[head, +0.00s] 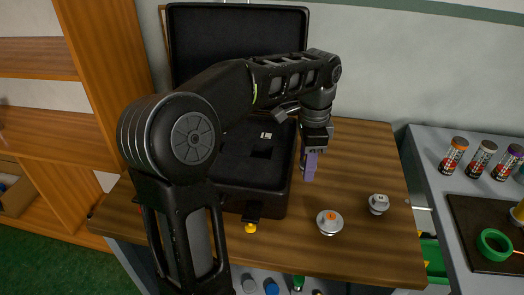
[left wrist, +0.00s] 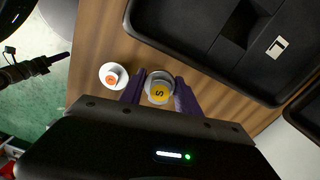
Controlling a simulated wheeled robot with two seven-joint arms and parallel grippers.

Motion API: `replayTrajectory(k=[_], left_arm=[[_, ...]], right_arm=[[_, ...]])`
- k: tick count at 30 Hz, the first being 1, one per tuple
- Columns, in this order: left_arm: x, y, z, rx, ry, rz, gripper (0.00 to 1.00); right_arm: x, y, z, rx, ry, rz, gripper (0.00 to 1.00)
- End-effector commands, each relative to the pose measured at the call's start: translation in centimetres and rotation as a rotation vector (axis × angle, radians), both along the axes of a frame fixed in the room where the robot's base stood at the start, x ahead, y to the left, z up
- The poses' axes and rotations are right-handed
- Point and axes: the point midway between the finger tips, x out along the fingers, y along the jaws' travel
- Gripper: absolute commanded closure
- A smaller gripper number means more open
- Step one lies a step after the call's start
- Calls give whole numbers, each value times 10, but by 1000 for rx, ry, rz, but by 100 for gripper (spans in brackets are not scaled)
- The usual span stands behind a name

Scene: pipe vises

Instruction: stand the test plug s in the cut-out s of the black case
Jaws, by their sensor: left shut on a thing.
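My left gripper (head: 311,165) with purple fingers points down just right of the black case (head: 232,200). In the head view I cannot make the plug out. The open case shows a dark square cut-out (head: 262,153) with a small white label (head: 266,135) behind it; the label's mark is too small to read. The case and cut-out (left wrist: 237,22) also show in the left wrist view. The right gripper is out of view.
A plug with an orange mark (head: 329,225) and a grey plug (head: 378,204) stand on the wooden table (head: 360,160), right of the case. The raised case lid (head: 238,35) stands behind. A grey bench (head: 432,180) with several jars is at the right.

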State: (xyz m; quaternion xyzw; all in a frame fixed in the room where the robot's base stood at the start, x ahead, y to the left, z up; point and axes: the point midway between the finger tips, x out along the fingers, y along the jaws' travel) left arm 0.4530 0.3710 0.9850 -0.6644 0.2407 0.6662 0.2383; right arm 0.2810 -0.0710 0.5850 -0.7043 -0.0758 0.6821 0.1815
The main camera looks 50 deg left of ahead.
Motion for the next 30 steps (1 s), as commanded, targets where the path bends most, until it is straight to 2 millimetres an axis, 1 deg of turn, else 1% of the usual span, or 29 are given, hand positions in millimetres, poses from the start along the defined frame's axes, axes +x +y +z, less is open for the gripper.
replayTrajectory(k=[3, 9, 20, 23, 30], left_arm=[[-4, -2, 1, 0, -2, -115, 100], [-6, -3, 0, -1, -2, -222, 100], [-6, -3, -2, -1, -1, -231, 100], [-6, -3, -12, -2, 2, -230, 100], [-7, -3, -53, -2, 2, -231, 100]], right_arm=[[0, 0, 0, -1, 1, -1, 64], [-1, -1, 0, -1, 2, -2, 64], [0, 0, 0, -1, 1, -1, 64], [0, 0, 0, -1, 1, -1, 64], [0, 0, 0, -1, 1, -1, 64]])
